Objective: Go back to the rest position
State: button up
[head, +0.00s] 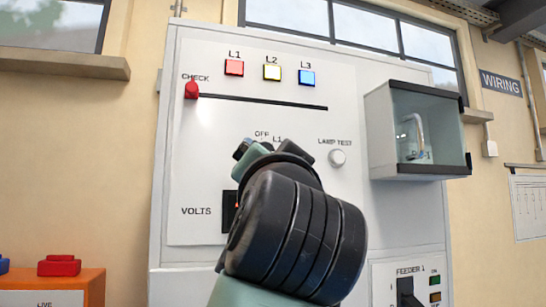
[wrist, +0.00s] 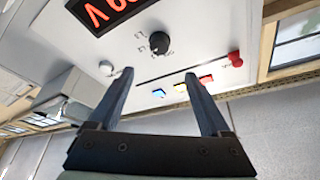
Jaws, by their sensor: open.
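My gripper (wrist: 159,73) is open and empty in the wrist view, its two dark fingers apart in front of the panel. In the head view my arm covers the lower middle of the white panel (head: 205,130), and the fingers cannot be made out clearly. The black selector knob (wrist: 159,43) shows beyond the fingertips in the wrist view, with a gap seen between the fingers and it. In the head view the knob is mostly hidden by my arm, below the OFF and L1 marks.
Red (head: 234,68), yellow (head: 272,72) and blue (head: 307,78) lamps sit above a slot with a red CHECK handle (head: 191,89). A LAMP TEST button (head: 337,158) and a glass-fronted box (head: 415,130) are at right. An orange stand (head: 75,282) is at lower left.

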jog(key=shift+f, duration=0.2)
dwell(0.5)
jog(key=s+f+n+t+h, duration=0.1)
jog(key=s+f+n+t, duration=0.1)
jog(key=s, duration=0.7)
jog(key=s+f+n+t, duration=0.3)
jog(key=s+f+n, duration=0.1)
jog(key=s, duration=0.5)
jog(key=shift+d+f+t+h, duration=0.3)
jog(key=shift+d+f+h, duration=0.15)
jog(key=shift+f, duration=0.1)
jog(key=shift+w, duration=0.1)
dwell(2.3)
